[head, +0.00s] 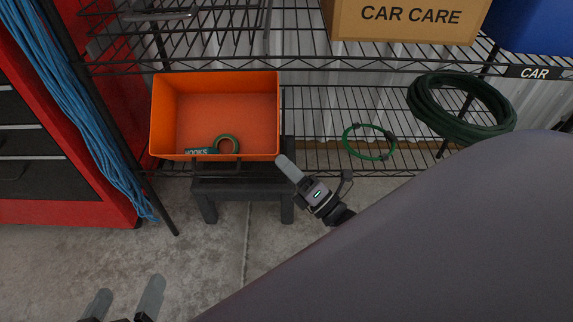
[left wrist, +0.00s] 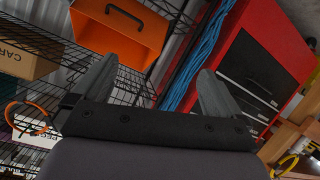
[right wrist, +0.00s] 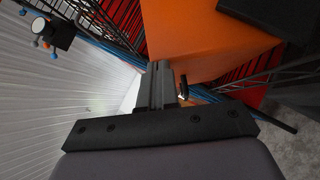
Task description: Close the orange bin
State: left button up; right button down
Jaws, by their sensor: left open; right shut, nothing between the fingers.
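The orange bin (head: 255,105) is open at the top in the head view, above a low dark stand. A roll of green tape (head: 228,143) and a flat pack marked HOOKS (head: 201,151) lie inside, near its front edge. The left wrist view shows the bin's orange outside (left wrist: 140,35) with a dark handle (left wrist: 124,13). My right gripper (head: 285,165) is shut and empty beside the bin's front right corner. In the right wrist view the orange side (right wrist: 195,40) is close to its fingers. My left gripper (head: 125,295) is open and empty, low and left, apart from the bin.
A red cabinet (head: 100,180) with blue cords (head: 60,100) stands left. The concrete floor in front is clear.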

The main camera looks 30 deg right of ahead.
pick_arm(q)
jog(key=s+a+y+p, duration=0.3)
jog(key=a+p, duration=0.4)
jog(key=p, duration=0.2)
jog(key=shift+a+g+y+p, duration=0.2)
jog(key=shift+g+y+p, duration=0.2)
pick_arm(e)
jog(key=w+d+r+m+g+h, duration=0.3)
jog(key=w+d+r+m, duration=0.1)
jog(key=w+m, duration=0.1)
jog(key=shift+w+d+r+m, duration=0.25)
jog(key=shift+w+r+m, duration=0.1)
jog(key=shift+w, duration=0.5)
pick_arm(q)
jog(key=shift+r, duration=0.1)
pick_arm(e)
jog(key=shift+w, duration=0.1)
